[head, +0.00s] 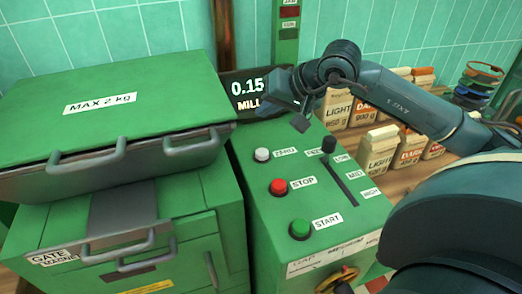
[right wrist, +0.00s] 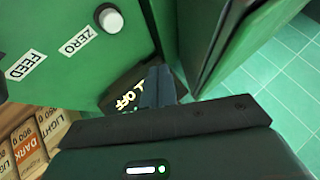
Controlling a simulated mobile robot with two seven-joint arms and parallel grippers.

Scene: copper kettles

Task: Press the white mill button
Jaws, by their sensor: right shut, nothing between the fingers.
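The white button (head: 262,155) sits on the sloping green control panel (head: 262,200), beside a ZERO label. A red STOP button (head: 278,187) and a green START button (head: 300,229) lie nearer on the same panel. My right gripper (head: 280,103) is shut and empty, above and beyond the white button, in front of the dark display. In the right wrist view the closed fingers (right wrist: 157,84) point at the display, and the white button (right wrist: 110,19) is up and left of them, apart from them. My left gripper is not in view.
A dark display (head: 246,86) reads 0.15 and MILL. A slider (head: 330,150) stands right of the white button. A large green box (head: 100,100) with handles rises at left. Labelled bags (head: 378,152) stand on a wooden shelf at right.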

